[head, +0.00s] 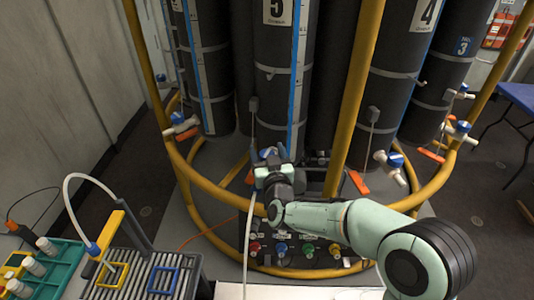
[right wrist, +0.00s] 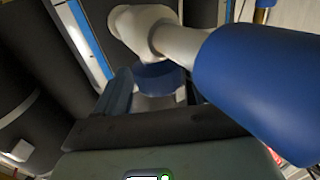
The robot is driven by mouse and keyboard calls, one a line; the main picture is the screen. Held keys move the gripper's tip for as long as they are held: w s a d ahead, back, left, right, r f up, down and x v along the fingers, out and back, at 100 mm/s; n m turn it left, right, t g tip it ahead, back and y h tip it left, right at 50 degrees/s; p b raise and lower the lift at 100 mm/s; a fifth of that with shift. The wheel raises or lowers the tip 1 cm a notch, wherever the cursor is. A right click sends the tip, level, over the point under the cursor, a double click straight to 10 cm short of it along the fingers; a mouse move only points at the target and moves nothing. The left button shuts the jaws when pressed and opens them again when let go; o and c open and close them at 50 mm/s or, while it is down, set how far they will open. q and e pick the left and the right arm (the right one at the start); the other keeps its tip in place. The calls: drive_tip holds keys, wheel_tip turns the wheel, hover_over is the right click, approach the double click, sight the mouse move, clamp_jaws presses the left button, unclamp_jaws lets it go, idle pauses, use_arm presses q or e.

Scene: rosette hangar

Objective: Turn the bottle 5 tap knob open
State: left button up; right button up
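Bottle 5 (head: 274,100) is a tall dark cylinder with a "5" label, standing at the back centre. Its tap is mostly hidden behind my right gripper (head: 270,165) in the head view; a bit of blue shows there. In the right wrist view, the white tap body (right wrist: 140,22) is close, with a large blue part (right wrist: 258,85) to the right of my fingers. A blue collar-like piece (right wrist: 158,76) shows between the spread fingertips of my right gripper (right wrist: 153,95). I cannot tell whether the fingers touch it. My left gripper is out of view.
A yellow hoop frame (head: 225,196) and upright post (head: 356,90) surround the bottles. Bottle 4's tap (head: 394,160) is to the right, another tap (head: 180,122) to the left. A slatted tray (head: 140,285) and green rack (head: 62,252) are at lower left.

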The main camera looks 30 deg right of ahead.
drive_tip(key=v, duration=1.3)
drive_tip(key=shift+s+b, duration=0.2)
drive_tip(key=shift+b, duration=0.25)
